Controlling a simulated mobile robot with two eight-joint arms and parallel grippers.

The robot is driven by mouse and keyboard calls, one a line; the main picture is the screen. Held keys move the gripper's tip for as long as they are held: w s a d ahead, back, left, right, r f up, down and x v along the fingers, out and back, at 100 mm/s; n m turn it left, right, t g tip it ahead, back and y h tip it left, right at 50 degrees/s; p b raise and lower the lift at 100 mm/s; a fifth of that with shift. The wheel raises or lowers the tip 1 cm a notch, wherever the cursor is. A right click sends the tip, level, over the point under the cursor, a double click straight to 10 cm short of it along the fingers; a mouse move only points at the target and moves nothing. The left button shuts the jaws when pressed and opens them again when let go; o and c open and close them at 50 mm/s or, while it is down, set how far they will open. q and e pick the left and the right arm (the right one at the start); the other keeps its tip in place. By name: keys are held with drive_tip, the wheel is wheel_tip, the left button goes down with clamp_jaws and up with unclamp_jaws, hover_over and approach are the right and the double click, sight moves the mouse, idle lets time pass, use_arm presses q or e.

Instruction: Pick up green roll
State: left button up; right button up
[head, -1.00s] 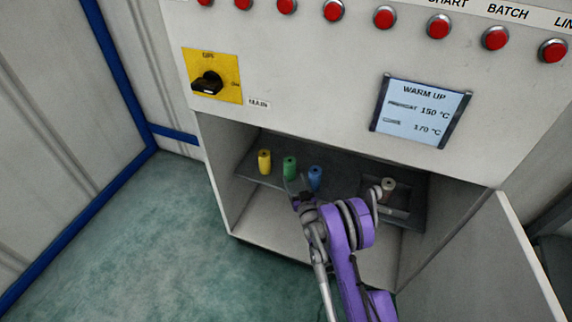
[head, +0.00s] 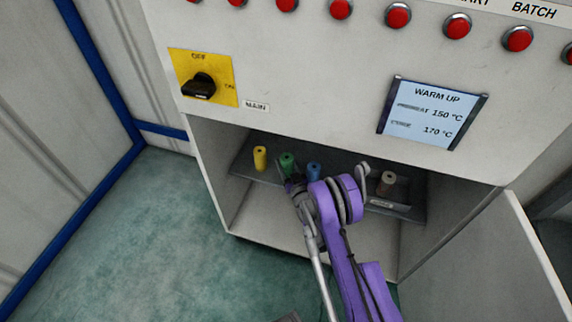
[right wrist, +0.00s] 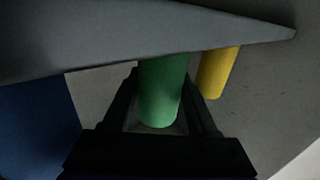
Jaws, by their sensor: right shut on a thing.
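The green roll (head: 287,163) stands on the dark shelf (head: 243,165) inside the cabinet, between a yellow roll (head: 260,158) and a blue roll (head: 313,171). My right gripper (head: 283,174) reaches into the cabinet from the front and is at the green roll. In the right wrist view the green roll (right wrist: 160,95) lies between the two dark fingers, which are shut on it. The yellow roll (right wrist: 219,72) is close beside one finger, and the blue roll (right wrist: 38,118) is on the other side. My left gripper is not in view.
A brownish-grey roll (head: 387,183) stands in a tray at the right of the shelf. The cabinet's upper panel (head: 300,120) overhangs the opening. An open door (head: 500,270) stands at the right. The green floor at left is clear.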

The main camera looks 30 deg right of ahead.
clamp_jaws()
